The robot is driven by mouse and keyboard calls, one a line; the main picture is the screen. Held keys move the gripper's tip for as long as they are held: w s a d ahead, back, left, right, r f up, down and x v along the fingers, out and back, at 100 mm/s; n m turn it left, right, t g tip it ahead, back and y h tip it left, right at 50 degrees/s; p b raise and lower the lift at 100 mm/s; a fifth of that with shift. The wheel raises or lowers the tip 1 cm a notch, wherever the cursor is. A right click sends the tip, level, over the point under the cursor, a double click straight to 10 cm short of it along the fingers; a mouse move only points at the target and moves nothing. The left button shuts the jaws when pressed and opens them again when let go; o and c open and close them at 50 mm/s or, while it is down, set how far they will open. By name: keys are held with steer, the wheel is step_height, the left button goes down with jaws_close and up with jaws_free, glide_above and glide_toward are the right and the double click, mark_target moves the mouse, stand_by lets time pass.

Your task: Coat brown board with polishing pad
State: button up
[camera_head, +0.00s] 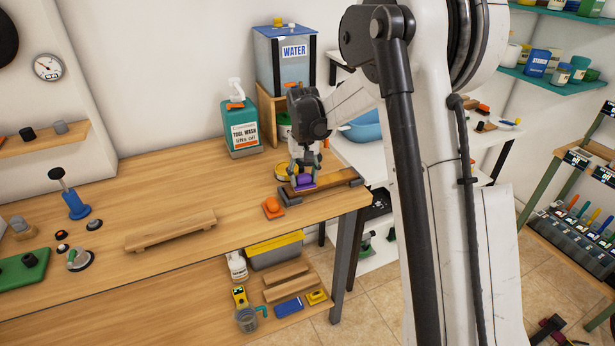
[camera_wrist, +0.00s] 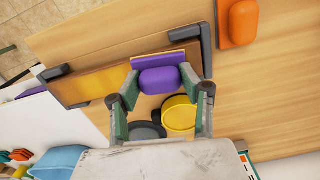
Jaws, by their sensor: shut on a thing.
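The brown board (camera_head: 334,181) lies near the right end of the wooden bench, between dark grey end brackets. The board also shows in the wrist view (camera_wrist: 95,85), with a lighter strip along one edge. My gripper (camera_head: 304,176) is over the board's left part and is shut on a purple polishing pad (camera_head: 305,181). In the wrist view, the pad's rounded purple grip (camera_wrist: 160,80) sits between my two fingertips (camera_wrist: 161,88). The pad covers part of the board; I cannot tell whether it touches it.
An orange pad (camera_head: 272,207) lies left of the board. A yellow tin (camera_wrist: 179,113) and a dark round lid (camera_wrist: 147,131) are close behind it. The tool wash bottle (camera_head: 239,125) and water tank (camera_head: 284,60) stand farther back. A wooden rack (camera_head: 171,231) lies mid-bench.

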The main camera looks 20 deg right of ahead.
mark_target(290, 190)
steer(key=shift+s+a+f+b, duration=0.1)
steer(key=shift+a+b, duration=0.05)
steer(key=shift+a, duration=0.95)
steer(key=shift+s+a+b, duration=0.1)
steer(key=shift+a+b, duration=0.05)
steer(key=shift+a, duration=0.95)
step_height(290, 190, up, 7)
steer(key=p, duration=0.3)
steer(key=o, duration=0.6)
steer(key=c, duration=0.6)
